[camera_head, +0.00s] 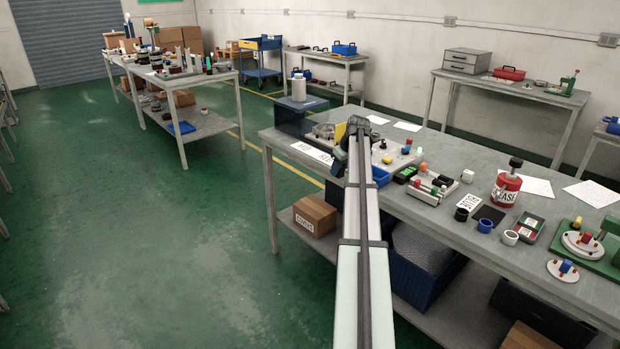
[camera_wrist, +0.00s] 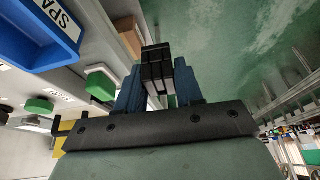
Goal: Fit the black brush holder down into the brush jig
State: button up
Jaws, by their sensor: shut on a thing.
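My gripper (camera_wrist: 159,88) shows in the wrist view with its two blue fingers shut on a black block, the brush holder (camera_wrist: 157,64). The holder has grooves and sticks out past the fingertips, with green floor behind it. In the head view my gripper end (camera_head: 356,124) is over the left part of the near workbench (camera_head: 455,222), and my own arm hides much of what lies there. The holder cannot be made out in that view. I cannot tell for sure which fixture is the brush jig.
A blue labelled bin (camera_wrist: 42,34) and green-topped blocks (camera_wrist: 102,82) show left of the gripper in the wrist view. On the near bench stand a red grease can (camera_head: 507,188), a black ring (camera_head: 461,214) and a green fixture (camera_head: 603,262). A cardboard box (camera_head: 315,215) sits on the lower shelf.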

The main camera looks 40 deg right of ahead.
jog(key=s+d+r, duration=0.1)
jog(key=s+d, duration=0.3)
jog(key=d, duration=0.1)
jog(key=s+d+r, duration=0.1)
jog(key=s+d, duration=0.3)
jog(key=d, duration=0.2)
jog(key=s+d+r, duration=0.2)
jog(key=s+d, duration=0.2)
jog(key=d, duration=0.1)
jog(key=shift+d, duration=0.35)
send_near(435, 181)
jog(key=w+d, duration=0.3)
jog(key=shift+s+d+f+n, duration=0.15)
jog(key=shift+s+d+n, duration=0.1)
jog(key=shift+s+n, duration=0.1)
jog(key=shift+f, duration=0.2)
jog(key=shift+f, duration=2.7)
jog(key=shift+f, duration=0.1)
